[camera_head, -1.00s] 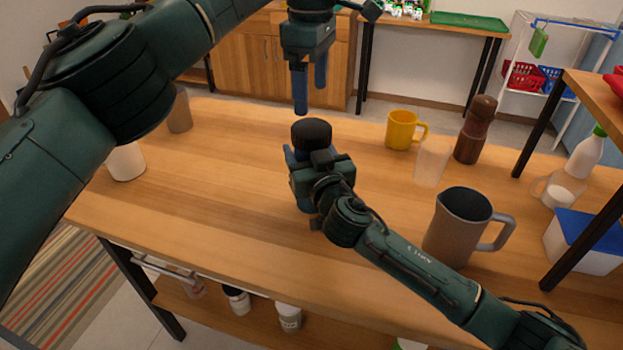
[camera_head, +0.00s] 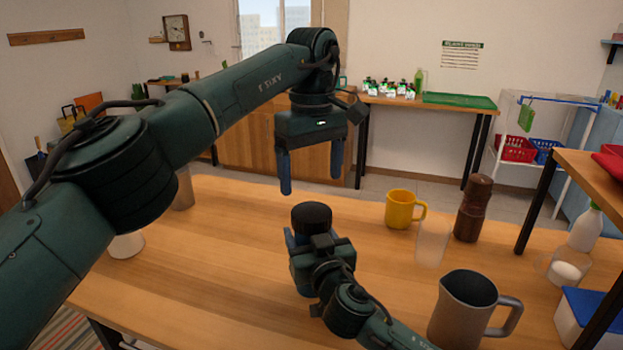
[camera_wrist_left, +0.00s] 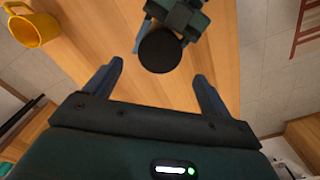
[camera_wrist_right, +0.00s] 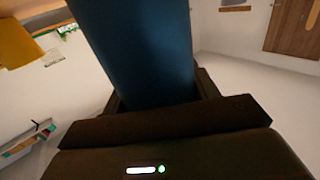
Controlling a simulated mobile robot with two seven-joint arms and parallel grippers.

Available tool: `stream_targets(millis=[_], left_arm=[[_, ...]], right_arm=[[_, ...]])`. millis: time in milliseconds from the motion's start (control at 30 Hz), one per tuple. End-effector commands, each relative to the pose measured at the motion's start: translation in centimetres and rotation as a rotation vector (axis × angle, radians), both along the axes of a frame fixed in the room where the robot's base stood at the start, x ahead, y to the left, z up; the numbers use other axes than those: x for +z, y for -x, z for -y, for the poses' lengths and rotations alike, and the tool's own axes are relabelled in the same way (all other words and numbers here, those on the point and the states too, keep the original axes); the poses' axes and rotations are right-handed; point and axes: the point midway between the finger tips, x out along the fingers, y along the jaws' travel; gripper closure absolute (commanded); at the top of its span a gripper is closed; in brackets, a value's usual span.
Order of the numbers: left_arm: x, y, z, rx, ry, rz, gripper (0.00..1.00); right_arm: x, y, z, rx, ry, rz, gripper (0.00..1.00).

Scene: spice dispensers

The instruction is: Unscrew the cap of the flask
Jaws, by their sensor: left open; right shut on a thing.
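The flask's black cap (camera_head: 311,217) shows just above my right gripper in the head view. In the right wrist view the dark blue flask body (camera_wrist_right: 143,50) fills the space between the fingers. My right gripper (camera_head: 300,240) is shut on the flask and hides most of it in the head view. The flask looks upright over the table. My left gripper (camera_head: 313,185) is open and empty, pointing down above the cap and apart from it. In the left wrist view the round cap (camera_wrist_left: 160,50) lies ahead, between the two fingertips (camera_wrist_left: 158,68).
A yellow mug (camera_head: 400,209), a clear glass (camera_head: 432,242), a brown pepper mill (camera_head: 473,208) and a grey pitcher (camera_head: 463,312) stand to the right on the wooden table (camera_head: 215,265). A grey-brown cup (camera_head: 183,190) and a white cup (camera_head: 128,246) stand at the left, partly behind my left arm.

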Motion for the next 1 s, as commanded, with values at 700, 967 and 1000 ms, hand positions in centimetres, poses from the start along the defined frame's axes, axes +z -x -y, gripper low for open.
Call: stream_targets(millis=[700,967,1000], left_arm=[[-1.1,-0.1,-0.1,-0.926,0.001,-0.002,0.17],[-5.1,0.0,-0.1,-0.925,0.002,-0.003,0.17],[-5.6,0.0,-0.1,-0.924,0.002,-0.003,0.17]], right_arm=[[-0.1,0.0,0.0,-0.001,0.001,-0.001,1.0],[-0.1,0.0,0.0,-0.001,0.001,-0.001,1.0],[-0.1,0.0,0.0,-0.001,0.001,-0.001,1.0]])
